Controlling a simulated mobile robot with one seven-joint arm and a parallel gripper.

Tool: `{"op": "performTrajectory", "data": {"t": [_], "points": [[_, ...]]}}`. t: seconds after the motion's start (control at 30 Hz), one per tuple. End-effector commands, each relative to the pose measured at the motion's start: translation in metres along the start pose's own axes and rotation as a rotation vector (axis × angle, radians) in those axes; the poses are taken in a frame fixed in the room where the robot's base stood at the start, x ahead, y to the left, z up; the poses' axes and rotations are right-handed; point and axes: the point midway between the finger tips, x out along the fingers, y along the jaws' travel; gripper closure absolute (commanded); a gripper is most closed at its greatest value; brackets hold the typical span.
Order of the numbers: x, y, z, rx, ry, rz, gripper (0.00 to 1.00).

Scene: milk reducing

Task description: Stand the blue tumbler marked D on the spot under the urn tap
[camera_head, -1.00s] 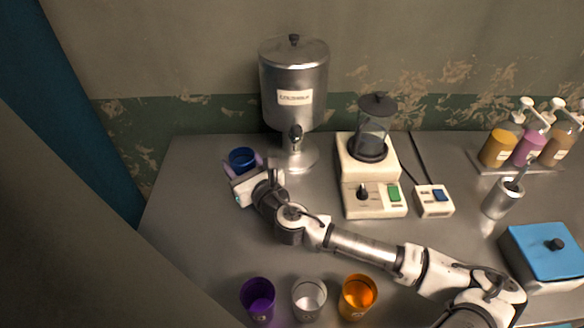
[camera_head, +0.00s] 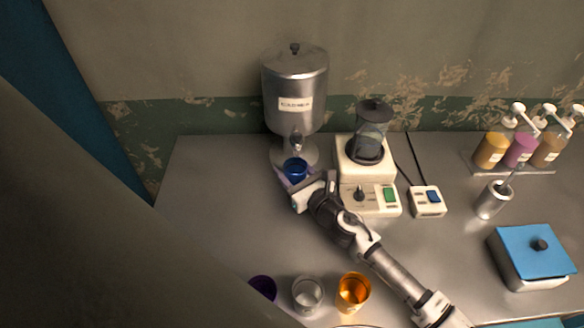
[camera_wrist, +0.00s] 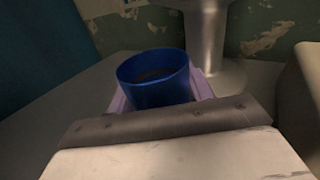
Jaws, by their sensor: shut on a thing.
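The blue tumbler (camera_head: 295,170) is upright between the fingers of my gripper (camera_head: 292,178), which is shut on it. It stands just in front of the urn's base, near and below the tap (camera_head: 296,143). In the wrist view the tumbler (camera_wrist: 155,80) fills the middle, its rim open and its inside dark. Its letter mark does not show. The silver urn (camera_head: 295,90) stands at the back of the table. In the wrist view the urn's stem and round foot (camera_wrist: 215,70) are right behind and to the right of the tumbler. I cannot tell whether the tumbler touches the surface.
A cream blender (camera_head: 366,160) stands close to the right of the urn. Purple (camera_head: 262,288), clear (camera_head: 307,294) and orange (camera_head: 353,292) tumblers stand at the front. A switch box (camera_head: 427,201), metal cup (camera_head: 492,199), blue-lidded box (camera_head: 532,255) and pump bottles (camera_head: 520,149) are farther right. The table's left is clear.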

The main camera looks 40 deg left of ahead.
Motion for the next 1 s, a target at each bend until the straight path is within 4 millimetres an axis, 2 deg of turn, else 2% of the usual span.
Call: {"op": "performTrajectory", "data": {"t": [0.47, 0.5, 0.63, 1.0], "points": [[0.0001, 0.0005, -0.0072, -0.001, 0.0, 0.001, 0.76], [0.0001, 0.0004, -0.0057, -0.001, 0.0, 0.0, 0.45], [0.0001, 0.0004, -0.0055, 0.0, 0.0, 0.0, 0.28], [0.0001, 0.0002, -0.0019, 0.001, 0.0, 0.0, 0.27]]}}
